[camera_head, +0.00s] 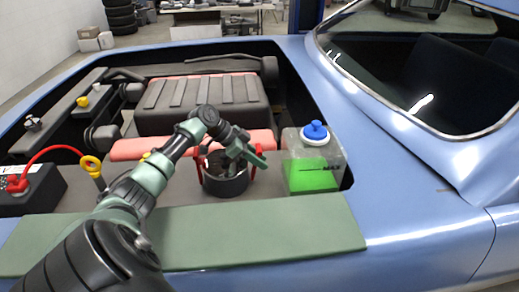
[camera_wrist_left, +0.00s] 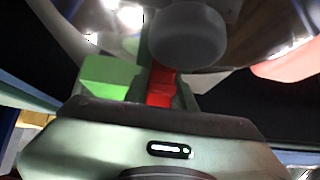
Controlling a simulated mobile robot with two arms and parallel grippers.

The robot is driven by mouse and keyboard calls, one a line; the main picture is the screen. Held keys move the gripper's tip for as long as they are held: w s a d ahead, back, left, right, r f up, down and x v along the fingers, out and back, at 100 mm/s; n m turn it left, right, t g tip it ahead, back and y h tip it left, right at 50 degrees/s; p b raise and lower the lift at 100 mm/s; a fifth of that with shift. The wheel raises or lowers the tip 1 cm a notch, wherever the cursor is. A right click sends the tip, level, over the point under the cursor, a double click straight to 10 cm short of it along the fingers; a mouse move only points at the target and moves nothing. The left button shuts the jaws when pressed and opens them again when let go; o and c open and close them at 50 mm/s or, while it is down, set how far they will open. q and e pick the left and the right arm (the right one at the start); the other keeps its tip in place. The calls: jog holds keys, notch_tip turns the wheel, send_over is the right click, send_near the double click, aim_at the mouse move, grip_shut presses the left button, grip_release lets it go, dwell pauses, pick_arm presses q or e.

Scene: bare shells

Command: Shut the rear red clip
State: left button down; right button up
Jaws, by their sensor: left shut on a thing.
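A round dark canister (camera_head: 226,185) sits in the engine bay with a red clip on each side. One red clip (camera_head: 200,165) is at its left and another red clip (camera_head: 254,168) at its right. My left gripper (camera_head: 252,156) is over the canister's right rim, close to the right clip. In the left wrist view a red clip (camera_wrist_left: 160,86) shows between the green fingers, and the gripper is shut on it. My arm and gripper hide part of the canister's top. My right gripper is not in view.
A reservoir with green fluid and a blue cap (camera_head: 315,133) stands just right of the canister. A green mat (camera_head: 250,232) covers the front edge. A ribbed engine cover (camera_head: 200,103) lies behind.

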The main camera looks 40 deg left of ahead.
pick_arm(q)
jog(key=shift+w+a+r, duration=0.15)
jog(key=shift+w+r, duration=0.1)
jog(key=shift+r, duration=0.35)
jog(key=c, duration=1)
grip_release()
jog(key=shift+c, duration=0.2)
jog(key=o, duration=0.5)
jog(key=shift+s+f, duration=0.1)
jog(key=shift+o, duration=0.4)
jog(key=shift+f, duration=0.15)
jog(key=shift+f, duration=0.1)
